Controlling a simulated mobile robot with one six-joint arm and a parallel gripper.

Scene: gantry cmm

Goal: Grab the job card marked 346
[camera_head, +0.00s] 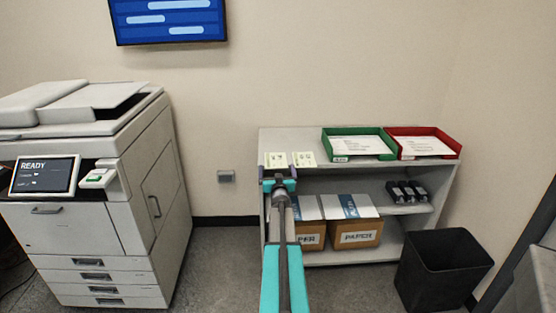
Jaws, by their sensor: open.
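Two small pale green cards lie side by side at the left of the shelf unit's top: a left card (276,159) and a right card (303,159). Their markings are too small to read, so I cannot tell which is marked 346. My gripper (279,173) is open, its fingers dark and its body teal. In the picture it overlaps the front left edge of the shelf top, just below the left card. Nothing shows between its fingers. I cannot tell its height or its distance from the cards.
A green tray (341,158) and a red tray (439,155) with papers stand right of the cards. Paper boxes (357,235) and dark items (407,191) fill the lower levels of the shelf unit (395,175). A printer (95,220) stands left, a black bin (440,270) right.

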